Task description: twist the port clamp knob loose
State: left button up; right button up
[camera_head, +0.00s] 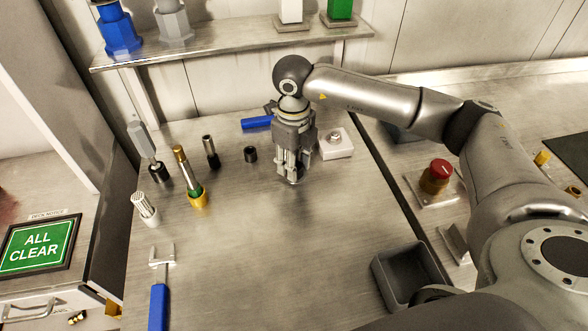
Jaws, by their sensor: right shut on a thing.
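My right gripper (290,176) reaches in from the right and points straight down at the metal worktop, near its middle. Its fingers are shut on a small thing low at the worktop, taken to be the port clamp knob. The fingers hide most of it, so its shape and turn cannot be made out. My left gripper is not in view.
A blue bar (256,123) lies behind the gripper and a white block (338,148) stands just right. A blue-handled tool (158,300), grey bin (402,275) and red button (438,171) lie around. The front middle is clear.

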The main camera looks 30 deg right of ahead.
jog(key=n+b, duration=0.4)
jog(key=n, duration=0.1)
jog(key=shift+a+f+n, duration=0.1)
jog(key=shift+f+n, duration=0.05)
jog(key=shift+n, duration=0.15)
jog(key=n+b, duration=0.2)
jog(key=n, duration=0.1)
jog(key=shift+b, duration=0.3)
jog(key=shift+s+r+n+b, duration=0.1)
jog(key=shift+r+n+b, duration=0.1)
jog(key=shift+n+b, duration=0.45)
jog(key=shift+n, duration=0.25)
jog(key=o, duration=1)
notch_tip(320, 180, up, 12)
